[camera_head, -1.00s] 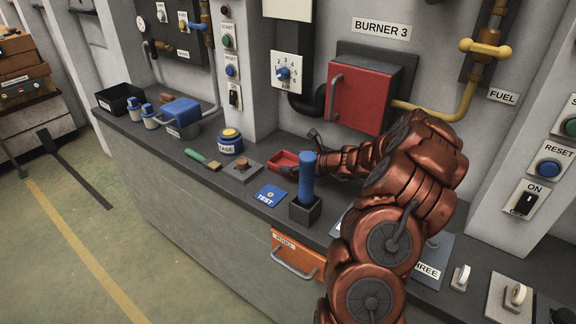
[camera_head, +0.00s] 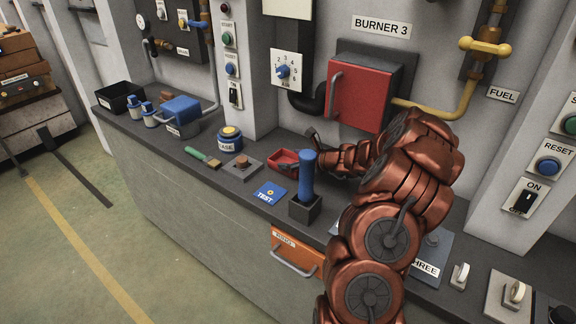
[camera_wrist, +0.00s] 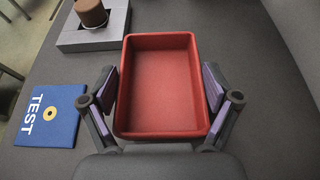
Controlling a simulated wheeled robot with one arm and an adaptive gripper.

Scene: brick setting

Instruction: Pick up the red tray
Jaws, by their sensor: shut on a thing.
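The red tray (camera_wrist: 162,85) is a shallow, empty rectangular tray in the middle of the wrist view. It also shows on the counter area in the head view (camera_head: 284,157), left of my wrist and partly behind a blue cylinder. My gripper (camera_wrist: 160,92) has one finger on each long side of the tray, with the purple pads against its outer walls. My gripper is shut on the tray. In the head view the fingers are mostly hidden. I cannot tell whether the tray is clear of the counter.
The blue cylinder (camera_head: 306,175) stands upright in a dark block close in front of the tray. A blue TEST card (camera_wrist: 50,115) and a grey block with a brown knob (camera_wrist: 92,20) lie to the left. A red burner door (camera_head: 359,97) is on the wall behind.

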